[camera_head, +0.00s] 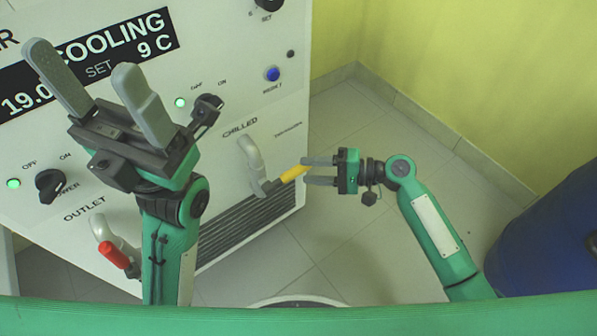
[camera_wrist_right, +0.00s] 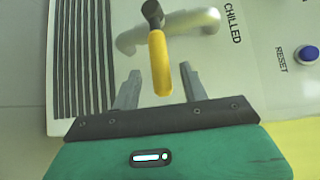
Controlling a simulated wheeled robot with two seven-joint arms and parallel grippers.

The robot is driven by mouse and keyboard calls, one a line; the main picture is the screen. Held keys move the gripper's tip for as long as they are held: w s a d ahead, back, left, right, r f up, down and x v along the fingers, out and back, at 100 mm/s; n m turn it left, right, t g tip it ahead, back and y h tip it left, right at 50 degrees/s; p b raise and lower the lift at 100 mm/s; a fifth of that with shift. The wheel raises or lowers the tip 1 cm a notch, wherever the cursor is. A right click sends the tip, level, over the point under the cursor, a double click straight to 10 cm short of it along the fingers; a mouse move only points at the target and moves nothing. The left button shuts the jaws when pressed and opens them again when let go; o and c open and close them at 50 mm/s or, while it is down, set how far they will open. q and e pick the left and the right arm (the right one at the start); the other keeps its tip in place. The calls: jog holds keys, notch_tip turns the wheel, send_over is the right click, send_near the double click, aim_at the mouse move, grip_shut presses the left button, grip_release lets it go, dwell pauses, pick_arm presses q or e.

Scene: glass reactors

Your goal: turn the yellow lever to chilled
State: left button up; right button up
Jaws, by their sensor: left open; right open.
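The yellow lever (camera_head: 293,173) sticks out from a grey pipe (camera_head: 252,158) under the CHILLED label on the white machine. In the right wrist view the yellow lever (camera_wrist_right: 160,62) points down between the two fingers. My right gripper (camera_head: 306,171) is open, with its fingertips on either side of the lever's free end; I cannot tell whether they touch it. The fingers also show in the right wrist view (camera_wrist_right: 158,88). My left gripper (camera_head: 85,85) is open and empty, raised in front of the machine's display.
A red lever (camera_head: 114,254) sits at the OUTLET pipe, lower left. The machine panel has a black POWER knob (camera_head: 50,184) and a blue RESET button (camera_head: 272,73). A blue drum (camera_head: 550,245) stands at the right. The tiled floor (camera_head: 340,250) is clear.

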aim_at(305, 170)
jog(key=shift+w+a+f+b, duration=0.15)
jog(key=shift+a+b, duration=0.05)
jog(key=shift+a, duration=0.75)
jog(key=shift+w+a+f+b, duration=0.1)
jog(key=shift+a+b, duration=0.05)
jog(key=shift+a, duration=0.75)
grip_shut()
